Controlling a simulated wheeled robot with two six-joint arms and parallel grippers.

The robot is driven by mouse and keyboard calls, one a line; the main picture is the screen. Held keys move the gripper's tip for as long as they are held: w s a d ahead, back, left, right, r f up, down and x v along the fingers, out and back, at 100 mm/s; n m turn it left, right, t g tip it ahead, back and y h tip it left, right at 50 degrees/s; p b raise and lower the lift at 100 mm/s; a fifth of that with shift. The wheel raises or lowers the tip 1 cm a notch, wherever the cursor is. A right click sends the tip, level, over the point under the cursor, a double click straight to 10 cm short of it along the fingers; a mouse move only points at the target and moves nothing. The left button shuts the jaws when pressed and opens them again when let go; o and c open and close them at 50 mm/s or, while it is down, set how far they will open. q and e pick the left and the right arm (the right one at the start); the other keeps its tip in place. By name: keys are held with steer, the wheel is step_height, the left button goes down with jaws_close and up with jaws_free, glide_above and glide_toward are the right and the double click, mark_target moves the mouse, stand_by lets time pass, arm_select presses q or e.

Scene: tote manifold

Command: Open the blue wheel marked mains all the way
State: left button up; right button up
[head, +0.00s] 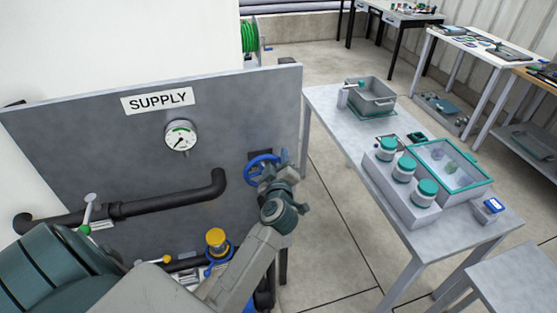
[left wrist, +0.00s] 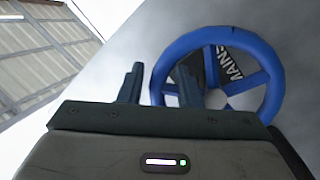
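The blue wheel (head: 250,178) is mounted on the right part of the grey supply panel (head: 90,150). In the left wrist view the wheel (left wrist: 273,98) shows its spokes, and the MAINS label (left wrist: 229,66) shows behind it. My left gripper (head: 279,168) is at the wheel's right side in the head view. Its two fingers (left wrist: 160,85) stand apart, and the wheel's near rim shows in the gap between them. I cannot tell whether they touch the rim. My right gripper is not in view.
The panel also bears a gauge (head: 180,136), a black pipe (head: 160,203), a yellow-capped valve (head: 216,240) and a small lever valve (head: 88,212). To the right, a table (head: 325,110) holds a grey tote (head: 374,97) and teal-lidded jars (head: 404,168). Open floor lies between panel and table.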

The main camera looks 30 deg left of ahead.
arm_select(q)
jaws_close()
steer(key=shift+s+a+r+n, duration=0.1)
steer(key=shift+s+r+n, duration=0.05)
steer(key=shift+n, duration=0.35)
steer(key=shift+s+a+r+n, duration=0.1)
steer(key=shift+r+n, duration=0.05)
steer(key=shift+n, duration=0.35)
steer(key=shift+s+a+r+n+t+y, duration=0.15)
steer(key=shift+s+n+t+y, duration=0.1)
steer(key=shift+n, duration=0.45)
steer(key=shift+s+a+r+n+t+y, duration=0.15)
steer(key=shift+n+y, duration=0.1)
steer(key=shift+n, duration=0.45)
steer(key=shift+o, duration=0.8)
jaws_free()
steer(key=b+v, duration=0.2)
steer(key=v, duration=0.8)
steer(key=shift+s+d, duration=0.25)
